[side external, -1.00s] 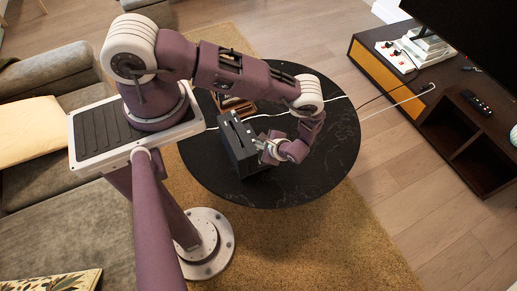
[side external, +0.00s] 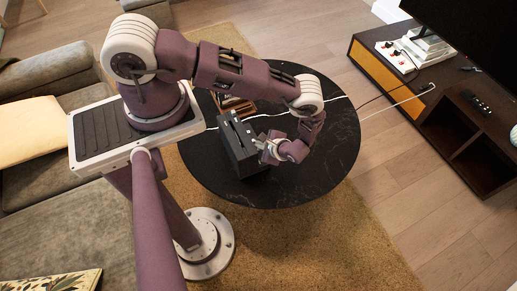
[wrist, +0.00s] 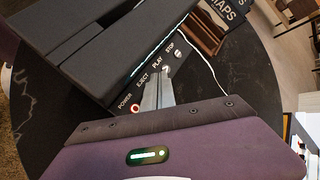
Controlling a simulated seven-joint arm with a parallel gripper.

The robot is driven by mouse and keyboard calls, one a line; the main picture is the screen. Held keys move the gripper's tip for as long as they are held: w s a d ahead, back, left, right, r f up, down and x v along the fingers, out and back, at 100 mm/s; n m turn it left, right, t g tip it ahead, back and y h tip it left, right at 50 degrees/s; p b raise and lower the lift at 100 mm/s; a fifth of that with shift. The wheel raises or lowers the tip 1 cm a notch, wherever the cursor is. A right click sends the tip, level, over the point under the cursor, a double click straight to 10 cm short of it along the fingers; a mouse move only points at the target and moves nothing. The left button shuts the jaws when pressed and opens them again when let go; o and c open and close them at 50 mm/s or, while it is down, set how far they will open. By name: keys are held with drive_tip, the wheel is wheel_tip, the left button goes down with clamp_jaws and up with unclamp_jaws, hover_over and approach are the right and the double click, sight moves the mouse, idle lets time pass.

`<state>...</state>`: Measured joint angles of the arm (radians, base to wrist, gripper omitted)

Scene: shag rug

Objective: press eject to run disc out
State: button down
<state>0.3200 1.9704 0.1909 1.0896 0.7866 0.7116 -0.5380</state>
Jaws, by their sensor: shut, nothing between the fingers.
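The black disc player (side external: 241,146) stands on the round table, and its top and front panel fill the upper left of the wrist view (wrist: 85,65). A long slot runs along it. The panel carries the labels POWER, EJECT, PLAY and STOP. No disc shows.
The round black table (side external: 325,165) has free room right of and in front of the player. A wooden rack (side external: 232,105) stands behind the player, and a white cable (side external: 335,101) crosses the table. The TV cabinet (side external: 440,110) is off to the right.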

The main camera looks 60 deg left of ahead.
sight(260, 151)
idle(0.6)
drive_tip(key=shift+f, duration=0.4)
drive_tip(key=shift+f, duration=0.35)
idle(0.6)
drive_tip(key=shift+r, duration=3.3)
